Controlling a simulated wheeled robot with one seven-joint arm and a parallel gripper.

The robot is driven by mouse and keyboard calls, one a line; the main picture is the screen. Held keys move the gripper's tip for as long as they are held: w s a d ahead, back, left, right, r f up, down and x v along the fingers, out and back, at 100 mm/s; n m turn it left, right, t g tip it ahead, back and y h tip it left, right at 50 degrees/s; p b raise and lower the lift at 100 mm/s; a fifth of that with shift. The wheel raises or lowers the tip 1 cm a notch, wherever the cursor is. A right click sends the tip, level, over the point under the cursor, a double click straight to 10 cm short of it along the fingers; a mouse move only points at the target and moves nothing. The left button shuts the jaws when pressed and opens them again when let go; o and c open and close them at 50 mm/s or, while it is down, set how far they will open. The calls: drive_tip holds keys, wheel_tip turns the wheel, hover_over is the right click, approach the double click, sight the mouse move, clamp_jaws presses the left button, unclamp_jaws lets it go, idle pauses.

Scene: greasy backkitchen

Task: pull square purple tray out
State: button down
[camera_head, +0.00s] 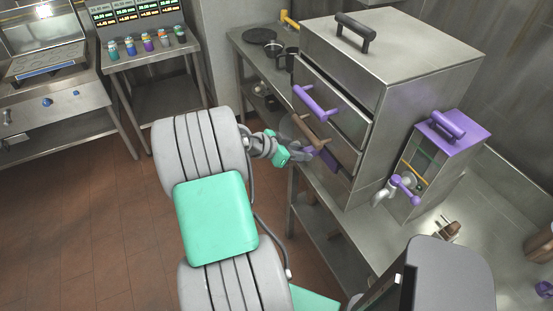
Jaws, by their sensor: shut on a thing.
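A steel cabinet (425,85) on the counter has stacked trays in its front. The top tray has a rounded purple handle (317,104), and the one below has a brown handle (308,132). Lower down, a blocky purple handle (329,159) shows, which I take for the square purple tray's. My gripper (312,153) is at this handle and shut on it, coming from the left. The fingertips are small and partly blend with the handle. The lower tray's body is mostly hidden, so I cannot tell how far out it stands.
A steel dispenser with a purple lid (455,138) and tap (404,188) stands right of the cabinet. Pots (284,58) stand behind on the counter. A side table (150,55) holds several small bottles. Open tiled floor (100,220) lies left of my arm.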

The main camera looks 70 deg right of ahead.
drive_tip(key=shift+w+a, duration=0.55)
drive_tip(key=shift+a, duration=0.05)
idle(0.4)
drive_tip(key=w+a+b, duration=0.2)
drive_tip(key=w+a, duration=1.2)
drive_tip(key=a, duration=0.1)
drive_tip(key=shift+a, duration=0.4)
idle(1.3)
